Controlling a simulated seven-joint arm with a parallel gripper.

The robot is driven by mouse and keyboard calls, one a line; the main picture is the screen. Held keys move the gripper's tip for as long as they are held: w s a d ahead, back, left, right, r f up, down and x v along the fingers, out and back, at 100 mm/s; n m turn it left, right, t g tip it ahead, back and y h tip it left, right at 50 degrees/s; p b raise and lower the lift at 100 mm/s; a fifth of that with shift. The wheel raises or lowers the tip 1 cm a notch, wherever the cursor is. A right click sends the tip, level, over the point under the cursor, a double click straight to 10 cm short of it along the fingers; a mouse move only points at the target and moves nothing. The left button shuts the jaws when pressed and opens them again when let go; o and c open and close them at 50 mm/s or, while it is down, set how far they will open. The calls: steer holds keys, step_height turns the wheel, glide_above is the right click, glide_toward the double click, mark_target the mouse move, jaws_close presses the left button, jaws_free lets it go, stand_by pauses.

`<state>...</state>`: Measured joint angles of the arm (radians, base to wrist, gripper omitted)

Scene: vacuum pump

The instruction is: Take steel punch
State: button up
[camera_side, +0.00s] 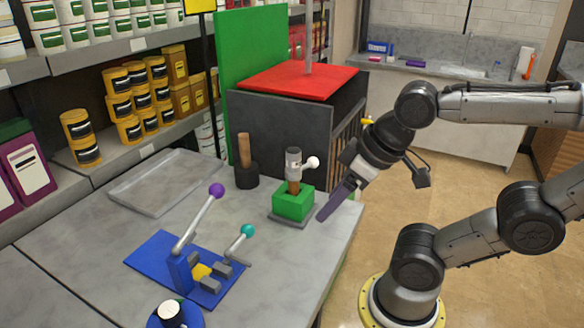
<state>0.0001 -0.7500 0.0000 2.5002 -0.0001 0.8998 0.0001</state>
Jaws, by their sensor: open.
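A steel-grey cylinder (293,160) with a white ball on its right side tops a brown shaft standing upright in a green block (292,205). It looks most like the steel punch, but I cannot be sure. To its left, a brown wooden handle (244,150) stands upright in a black round holder (246,176). My gripper (332,204) is right of the green block, at the table's right edge, pointing down and left. It is open, with nothing seen between its fingers. The fingers overlap in this view, so the gap between them is hidden.
A blue fixture (165,262) with purple and teal knobbed levers lies in front. A grey tray (165,182) lies at the back left. A black box with a red top (297,80) and a green panel (252,45) stand behind. Stocked shelves line the left.

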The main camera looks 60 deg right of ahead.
stand_by(0.4)
steer(key=shift+o, duration=0.9)
